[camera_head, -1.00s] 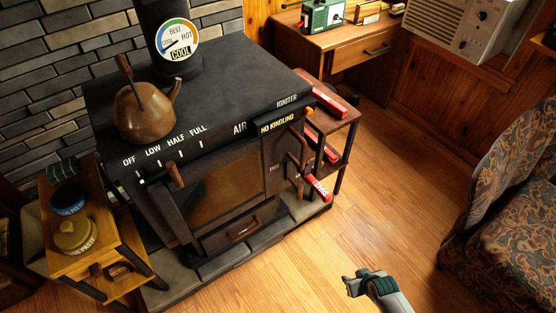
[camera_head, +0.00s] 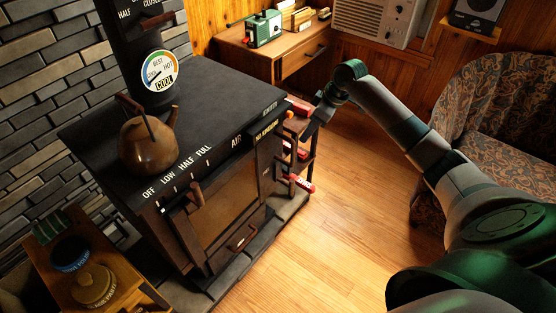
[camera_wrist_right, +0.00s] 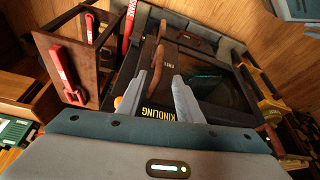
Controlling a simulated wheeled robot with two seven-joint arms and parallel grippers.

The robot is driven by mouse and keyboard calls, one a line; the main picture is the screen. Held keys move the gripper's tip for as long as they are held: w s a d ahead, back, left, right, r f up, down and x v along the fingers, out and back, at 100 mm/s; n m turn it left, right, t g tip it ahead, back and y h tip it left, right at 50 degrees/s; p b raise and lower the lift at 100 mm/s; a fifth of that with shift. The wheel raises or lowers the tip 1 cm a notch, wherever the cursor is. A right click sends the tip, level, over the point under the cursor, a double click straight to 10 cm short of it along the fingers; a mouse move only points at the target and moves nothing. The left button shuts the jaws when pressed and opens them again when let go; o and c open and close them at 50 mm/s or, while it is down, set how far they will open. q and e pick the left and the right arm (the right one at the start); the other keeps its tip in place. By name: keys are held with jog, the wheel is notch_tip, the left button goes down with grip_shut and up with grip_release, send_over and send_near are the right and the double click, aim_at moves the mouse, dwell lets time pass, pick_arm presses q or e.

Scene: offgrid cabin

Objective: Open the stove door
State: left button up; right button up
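The black stove (camera_head: 215,105) stands at the left of the head view. Its front door (camera_head: 230,205) has a brownish glass pane and appears shut. A brown curved handle (camera_wrist_right: 155,58) shows in the right wrist view at the door's edge, beside a small label. My right gripper (camera_head: 310,124) is at the stove's right front corner in the head view. My left gripper is not in view.
A copper kettle (camera_head: 148,145) stands on the stove top. A rack with red-handled items (camera_head: 300,184) is close to the stove's right side. A small wooden side table (camera_head: 65,290) is at the lower left. An armchair (camera_head: 490,110) is at right. Floor between is clear.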

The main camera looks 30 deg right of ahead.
aim_at(289, 163)
jog(key=shift+d+f, duration=0.1)
